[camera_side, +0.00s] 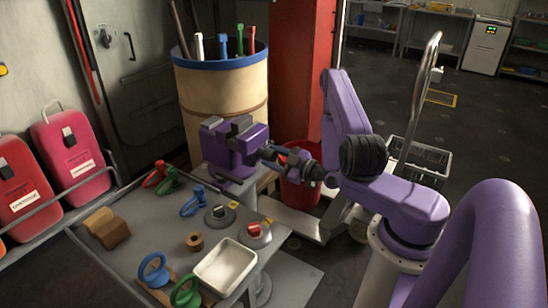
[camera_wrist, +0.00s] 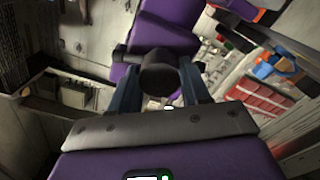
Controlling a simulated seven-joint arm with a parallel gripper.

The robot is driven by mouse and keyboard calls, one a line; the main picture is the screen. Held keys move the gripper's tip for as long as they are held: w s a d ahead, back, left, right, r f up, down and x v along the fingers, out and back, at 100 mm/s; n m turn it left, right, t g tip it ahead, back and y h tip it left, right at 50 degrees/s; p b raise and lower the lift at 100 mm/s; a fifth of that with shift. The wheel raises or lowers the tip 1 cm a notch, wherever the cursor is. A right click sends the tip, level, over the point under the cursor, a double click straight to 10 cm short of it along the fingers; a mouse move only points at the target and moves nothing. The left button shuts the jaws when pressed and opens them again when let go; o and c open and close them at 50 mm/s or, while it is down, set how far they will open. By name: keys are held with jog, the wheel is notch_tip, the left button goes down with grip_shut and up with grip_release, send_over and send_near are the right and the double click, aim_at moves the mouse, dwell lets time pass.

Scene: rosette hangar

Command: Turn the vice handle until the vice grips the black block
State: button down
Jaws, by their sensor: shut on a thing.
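The purple vice (camera_side: 248,139) stands at the back corner of the grey table in the side view. Dark pieces show between and on its jaws, and the black block (camera_side: 241,124) seems to be among them; I cannot tell whether the jaws touch it. My gripper (camera_side: 279,156) reaches the vice from the right. In the wrist view the vice's purple body (camera_wrist: 165,38) fills the upper middle. The dark round end of the vice handle (camera_wrist: 158,73) sits between my two fingers (camera_wrist: 158,84), which are shut on it. The block is not clear in the wrist view.
A barrel (camera_side: 225,100) with tools stands behind the vice, beside a red pillar (camera_side: 294,70). A red bucket (camera_side: 300,192) is below my gripper. The table holds a white tray (camera_side: 225,268), wooden pieces (camera_side: 108,229) and several coloured clamps.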

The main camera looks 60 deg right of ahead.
jog(key=m, duration=0.4)
jog(key=shift+m, duration=0.3)
jog(key=m, duration=0.3)
jog(key=shift+w+m, duration=0.1)
jog(key=shift+m, duration=0.3)
jog(key=c, duration=0.7)
grip_release()
jog(key=s, duration=0.7)
